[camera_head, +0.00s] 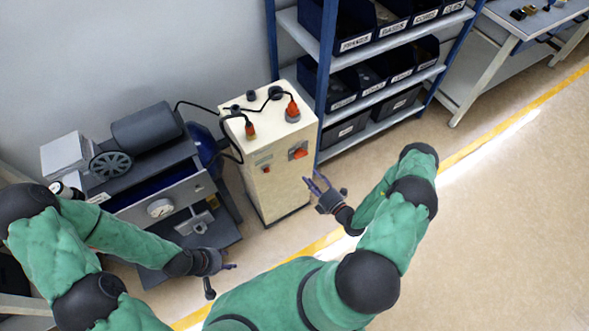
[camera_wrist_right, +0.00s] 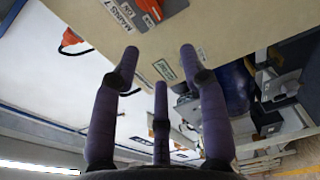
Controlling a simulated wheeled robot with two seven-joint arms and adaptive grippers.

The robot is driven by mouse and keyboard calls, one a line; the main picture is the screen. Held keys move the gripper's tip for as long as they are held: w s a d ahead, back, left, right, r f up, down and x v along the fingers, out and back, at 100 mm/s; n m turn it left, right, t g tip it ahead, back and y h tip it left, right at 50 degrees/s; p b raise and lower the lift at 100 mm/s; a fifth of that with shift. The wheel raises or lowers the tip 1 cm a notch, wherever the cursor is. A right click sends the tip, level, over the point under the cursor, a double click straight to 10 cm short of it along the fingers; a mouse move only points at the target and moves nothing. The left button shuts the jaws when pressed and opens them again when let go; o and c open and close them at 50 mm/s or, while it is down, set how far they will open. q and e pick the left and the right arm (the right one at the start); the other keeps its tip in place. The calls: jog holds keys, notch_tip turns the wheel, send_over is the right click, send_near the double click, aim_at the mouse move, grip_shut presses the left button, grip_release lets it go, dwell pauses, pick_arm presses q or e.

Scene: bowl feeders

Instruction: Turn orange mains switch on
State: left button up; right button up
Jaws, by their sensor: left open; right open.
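The orange mains switch (camera_head: 298,151) is on the front face of a cream cabinet (camera_head: 274,193), near its upper right. In the right wrist view the orange switch (camera_wrist_right: 149,7) shows at the top edge, partly cut off, beside a "MAINS" label (camera_wrist_right: 121,12). Its exact handle position is too small to tell. My right gripper (camera_head: 316,184) is open and empty, just in front of the cabinet and a little below the switch, apart from it. In the wrist view its fingers (camera_wrist_right: 158,62) are spread below the switch. My left gripper (camera_head: 226,267) is open and empty, low near the compressor.
A smaller red control (camera_head: 266,169) is left of the switch. Cables and orange plugs (camera_head: 292,111) stand on the cabinet top. A compressor (camera_head: 146,128) is on the left, and a blue-framed shelf (camera_head: 324,75) with dark bins is close on the right. Floor is clear at right.

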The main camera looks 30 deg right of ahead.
aim_at(302, 156)
pick_arm(q)
jog(key=shift+s+a+f+b, duration=0.1)
jog(key=shift+a+f+b, duration=0.05)
jog(key=shift+f+b, duration=0.4)
jog(key=shift+a+f+b, duration=0.15)
jog(key=shift+f+b, duration=0.3)
jog(key=shift+f, duration=0.05)
pick_arm(e)
jog(key=w, duration=0.3)
jog(key=w+d+m+h, duration=0.1)
jog(key=w, duration=0.2)
jog(key=w+h, duration=0.1)
jog(key=w, duration=0.3)
jog(key=shift+w+d+f+m+t, duration=0.1)
jog(key=shift+d+f+m+t, duration=0.2)
jog(key=shift+m, duration=0.1)
grip_shut()
